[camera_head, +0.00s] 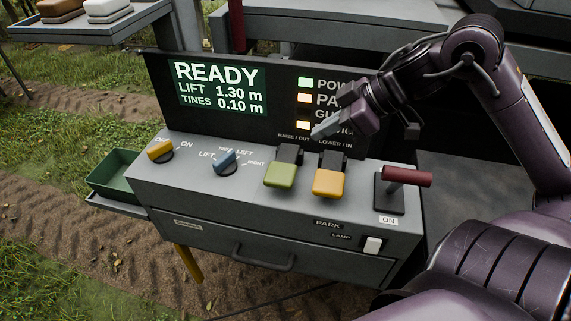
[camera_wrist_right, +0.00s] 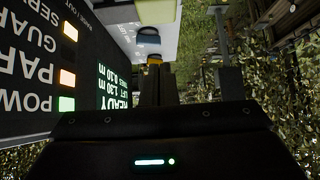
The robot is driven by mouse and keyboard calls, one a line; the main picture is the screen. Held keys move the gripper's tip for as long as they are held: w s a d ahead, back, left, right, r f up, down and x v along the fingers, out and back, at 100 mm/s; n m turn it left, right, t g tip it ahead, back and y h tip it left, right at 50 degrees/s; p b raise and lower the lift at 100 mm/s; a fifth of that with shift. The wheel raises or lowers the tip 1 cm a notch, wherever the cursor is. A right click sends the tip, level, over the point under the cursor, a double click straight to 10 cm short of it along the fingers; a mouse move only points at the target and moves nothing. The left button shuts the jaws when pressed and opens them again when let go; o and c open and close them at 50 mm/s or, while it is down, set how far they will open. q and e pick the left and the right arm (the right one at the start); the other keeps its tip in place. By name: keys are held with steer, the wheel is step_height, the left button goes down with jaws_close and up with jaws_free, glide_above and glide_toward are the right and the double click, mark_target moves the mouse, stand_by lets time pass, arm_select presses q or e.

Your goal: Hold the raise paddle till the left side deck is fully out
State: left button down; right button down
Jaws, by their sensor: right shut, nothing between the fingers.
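The green paddle (camera_head: 281,174), under the RAISE / OUT label, sits on the sloped grey console (camera_head: 240,190); the yellow-orange LOWER / IN paddle (camera_head: 329,182) is to its right. My right gripper (camera_head: 318,133) is shut and empty, above and behind the paddles, in front of the dark panel, apart from both. Its fingers also show in the right wrist view (camera_wrist_right: 158,88). The blue selector knob (camera_head: 224,161) has LIFT, LEFT and RIGHT marks; its exact setting is unclear. The display (camera_head: 220,87) reads READY, LIFT 1.30 m, TINES 0.10 m. My left gripper is out of view. I cannot identify the left side deck.
A yellow OFF/ON knob (camera_head: 160,150) is at the console's left. A red-handled lever (camera_head: 407,176) marked ON and a white lamp switch (camera_head: 373,245) are at the right. POWER, PARK and SERVICE lights are lit. A green tray (camera_head: 113,172) hangs at the left.

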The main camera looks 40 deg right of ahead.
steer(key=f, duration=0.1)
glide_above(275, 172)
steer(key=s+d, duration=0.2)
steer(key=s, duration=0.1)
steer(key=f, duration=0.5)
steer(key=shift+w+f+p, duration=0.2)
steer(key=shift+w+p, duration=0.05)
steer(key=shift+p, duration=0.05)
step_height(275, 172, down, 4)
steer(key=shift+w+a+r+p, duration=0.1)
steer(key=shift+w+r+p, duration=0.1)
steer(key=shift+p, duration=0.1)
steer(key=shift+f, duration=0.55)
